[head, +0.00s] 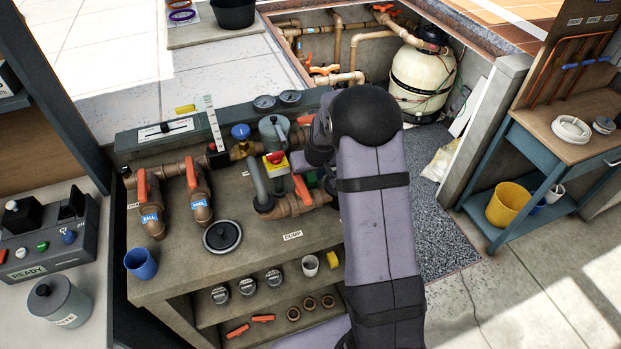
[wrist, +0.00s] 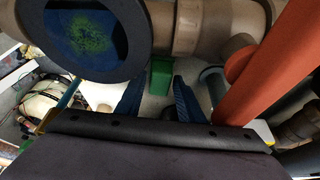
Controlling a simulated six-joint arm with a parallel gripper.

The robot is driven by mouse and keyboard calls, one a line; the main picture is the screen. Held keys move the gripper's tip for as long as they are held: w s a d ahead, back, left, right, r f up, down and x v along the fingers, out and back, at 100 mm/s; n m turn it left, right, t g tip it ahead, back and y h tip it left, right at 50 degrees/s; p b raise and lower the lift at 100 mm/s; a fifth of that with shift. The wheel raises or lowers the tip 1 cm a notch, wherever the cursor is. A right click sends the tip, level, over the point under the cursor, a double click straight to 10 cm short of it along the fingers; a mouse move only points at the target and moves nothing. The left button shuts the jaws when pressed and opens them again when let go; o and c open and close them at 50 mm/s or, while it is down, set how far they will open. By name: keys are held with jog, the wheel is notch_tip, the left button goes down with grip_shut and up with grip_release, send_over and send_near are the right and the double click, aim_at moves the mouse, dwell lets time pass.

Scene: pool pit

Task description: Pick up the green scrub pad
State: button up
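The green scrub pad (wrist: 159,76) shows in the wrist view as a small green block on the pale bench surface, just beyond and between the fingertips. My gripper (wrist: 158,84) is open, with two dark blue fingers apart on either side of the pad in the picture. I cannot tell whether either finger touches it. In the head view my arm covers much of this spot, and only a sliver of green (head: 309,180) shows beside the pipework.
Brown pipes with a large round dark-blue sight glass (wrist: 88,38) crowd the upper wrist view. An orange valve handle (wrist: 275,65) stands close on the right. In the head view, a yellow-and-red button box (head: 275,163) and grey pipes stand close left of my gripper.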

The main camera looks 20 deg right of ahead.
jog(key=shift+c, duration=0.3)
jog(key=c, duration=0.7)
jog(key=shift+c, duration=0.2)
